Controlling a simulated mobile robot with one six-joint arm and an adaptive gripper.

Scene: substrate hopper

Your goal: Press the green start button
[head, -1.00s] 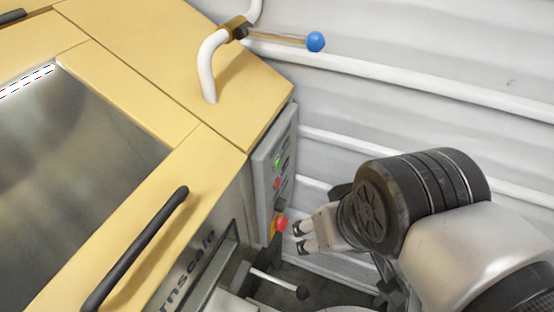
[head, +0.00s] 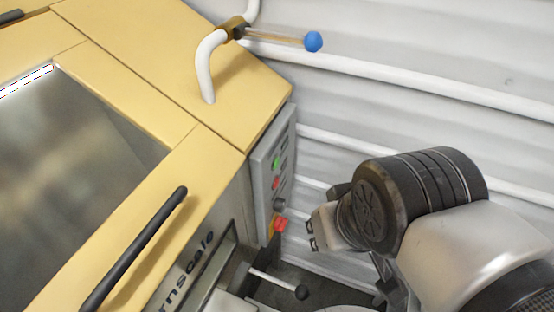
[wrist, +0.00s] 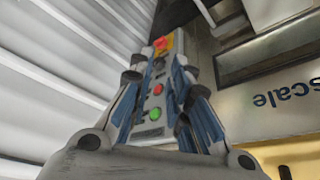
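The green start button (head: 276,162) is the top button on the grey control panel (head: 259,175) at the side of the yellow machine. It also shows in the wrist view (wrist: 154,114), seen between my fingers. My gripper (head: 311,235) is to the right of the panel's lower part, apart from it and lower in the picture than the green button. Its two fingers are spread with nothing between them in the wrist view (wrist: 160,68). Nothing touches the green button.
Below the green button are a red button (head: 275,183), a dark knob (head: 279,204) and a red emergency stop on yellow (head: 280,223). A lever with a black knob (head: 302,292) sticks out below. A blue-tipped lever (head: 313,42) is above. A white ribbed wall (head: 430,80) stands behind.

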